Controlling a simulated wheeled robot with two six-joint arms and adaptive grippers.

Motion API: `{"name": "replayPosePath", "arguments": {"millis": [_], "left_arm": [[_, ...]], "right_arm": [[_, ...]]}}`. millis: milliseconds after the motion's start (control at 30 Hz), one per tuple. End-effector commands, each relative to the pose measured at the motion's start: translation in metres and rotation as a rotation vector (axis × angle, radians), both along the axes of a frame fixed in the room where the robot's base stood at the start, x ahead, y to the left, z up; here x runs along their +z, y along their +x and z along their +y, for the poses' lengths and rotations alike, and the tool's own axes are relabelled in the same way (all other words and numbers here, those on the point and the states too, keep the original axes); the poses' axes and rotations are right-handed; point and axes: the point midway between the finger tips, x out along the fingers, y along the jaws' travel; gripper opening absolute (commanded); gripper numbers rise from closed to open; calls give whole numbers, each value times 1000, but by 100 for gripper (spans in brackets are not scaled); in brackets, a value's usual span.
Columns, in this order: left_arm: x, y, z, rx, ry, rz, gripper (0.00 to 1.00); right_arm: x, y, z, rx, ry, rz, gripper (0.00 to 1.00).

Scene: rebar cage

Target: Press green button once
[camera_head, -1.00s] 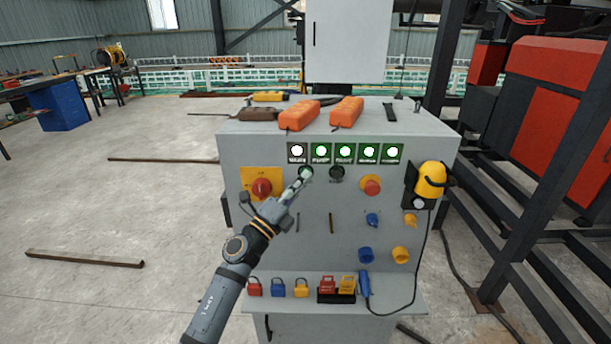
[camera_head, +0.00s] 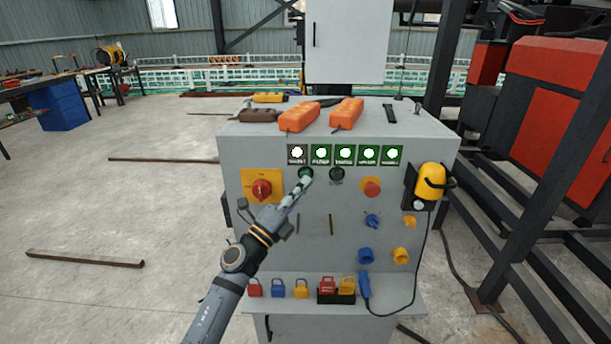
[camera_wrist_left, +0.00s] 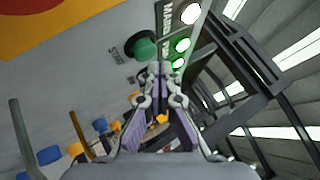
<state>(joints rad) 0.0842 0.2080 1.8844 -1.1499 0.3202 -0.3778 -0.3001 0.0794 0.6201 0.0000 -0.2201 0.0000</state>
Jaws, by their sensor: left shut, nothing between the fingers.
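The green button (camera_head: 306,173) is on the front of the grey control cabinet (camera_head: 335,230), below the row of lit indicators. My left gripper (camera_head: 304,184) is shut and empty, its tips just below the button in the head view. In the left wrist view the green button (camera_wrist_left: 145,47) stands out from the panel, a little beyond and to the left of the closed fingertips (camera_wrist_left: 160,70). The fingertips look close to the button but apart from it. My right gripper is not in view.
A black button (camera_head: 337,173) sits right of the green one. A red rotary switch on a yellow plate (camera_head: 262,188) is at left, and a red mushroom button (camera_head: 371,187) at right. Padlocks (camera_head: 301,289) stand on the lower ledge.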

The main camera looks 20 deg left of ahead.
Motion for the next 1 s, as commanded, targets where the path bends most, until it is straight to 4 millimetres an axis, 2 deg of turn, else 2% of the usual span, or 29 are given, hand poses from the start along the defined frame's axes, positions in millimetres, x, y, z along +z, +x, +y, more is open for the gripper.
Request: {"name": "replayPosePath", "arguments": {"millis": [367,800,1000], "left_arm": [[0,-4,-1,0,0,0,0],[0,-45,-13,-1,0,0,0],[0,-50,-15,-1,0,0,0]], "right_arm": [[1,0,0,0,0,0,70],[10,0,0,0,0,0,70],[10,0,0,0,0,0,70]]}}
